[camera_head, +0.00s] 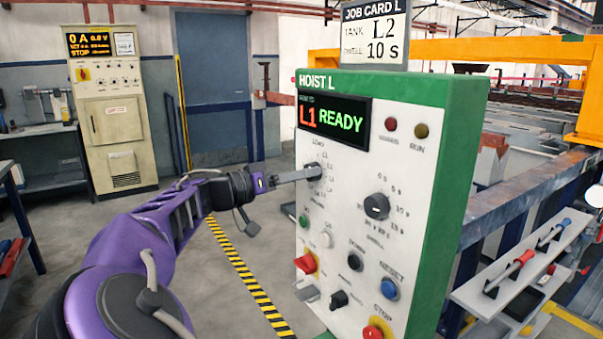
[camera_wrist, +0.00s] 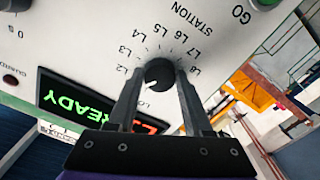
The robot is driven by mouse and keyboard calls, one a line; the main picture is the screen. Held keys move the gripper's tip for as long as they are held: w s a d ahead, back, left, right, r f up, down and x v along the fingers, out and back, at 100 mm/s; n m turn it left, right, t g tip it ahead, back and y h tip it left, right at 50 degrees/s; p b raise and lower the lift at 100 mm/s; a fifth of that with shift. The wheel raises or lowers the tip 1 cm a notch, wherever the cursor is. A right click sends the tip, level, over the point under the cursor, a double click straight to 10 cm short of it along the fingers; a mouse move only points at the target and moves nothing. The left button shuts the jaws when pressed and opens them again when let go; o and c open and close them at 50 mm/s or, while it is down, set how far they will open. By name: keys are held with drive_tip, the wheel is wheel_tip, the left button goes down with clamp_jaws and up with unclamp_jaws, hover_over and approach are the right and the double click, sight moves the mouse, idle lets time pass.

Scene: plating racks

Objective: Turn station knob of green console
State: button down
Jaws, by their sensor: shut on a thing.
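The green console (camera_head: 462,130) has a white front panel headed HOIST L. The black station knob (camera_wrist: 160,73) is ringed by labels L2 to L8 in the wrist view, where the panel appears upside down. A white mark on the knob points lower left there, towards the part of the dial behind a finger. My gripper (camera_head: 311,173) reaches the panel from the left. Its two fingers (camera_wrist: 160,82) straddle the knob and are shut on it. In the head view the knob (camera_head: 315,171) is partly hidden by the fingertips. The display (camera_head: 335,121) reads L1 READY.
A job card (camera_head: 375,35) above reads TANK L2, 10 s. A larger time knob (camera_head: 376,206), a blue reset button (camera_head: 389,289) and a red stop button (camera_head: 373,332) share the panel. A tool shelf (camera_head: 530,270) stands right; open floor lies left.

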drive_tip(key=shift+n+p, duration=1.6)
drive_tip(key=shift+n, duration=1.6)
drive_tip(key=shift+c, duration=1.6)
unclamp_jaws()
drive_tip(key=v, duration=1.7)
drive_tip(key=shift+s, duration=0.25)
